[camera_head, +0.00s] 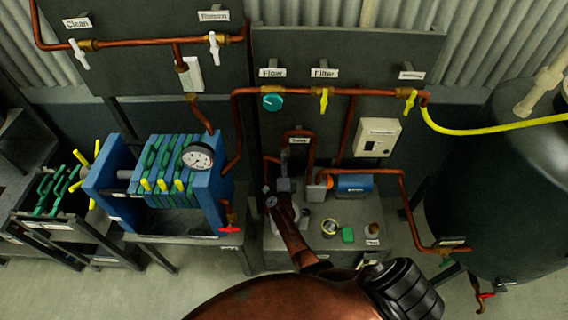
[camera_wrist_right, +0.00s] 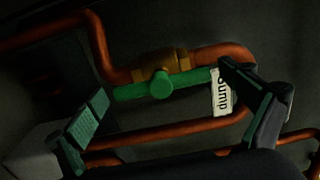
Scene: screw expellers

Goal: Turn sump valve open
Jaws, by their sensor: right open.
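The sump valve shows in the right wrist view, with a brass body (camera_wrist_right: 160,64) on a copper pipe and a green handle (camera_wrist_right: 138,90). The handle lies roughly along the pipe and tilts slightly up to the right. A white "Sump" label (camera_wrist_right: 221,95) hangs beside its right end. My right gripper (camera_wrist_right: 165,115) is open, one finger at lower left and one at right. The right fingertip is close to the handle's right end; I cannot tell if they touch. In the head view the sump label (camera_head: 299,140) shows above my right gripper (camera_head: 284,186), and I cannot make out the handle. My left gripper is out of view.
A blue filter press (camera_head: 212,195) with a gauge stands left. A blue pump (camera_head: 353,184) and a small green item (camera_head: 348,235) sit on the grey bench. A dark tank (camera_head: 500,170) is at right. Copper pipes run close around the valve.

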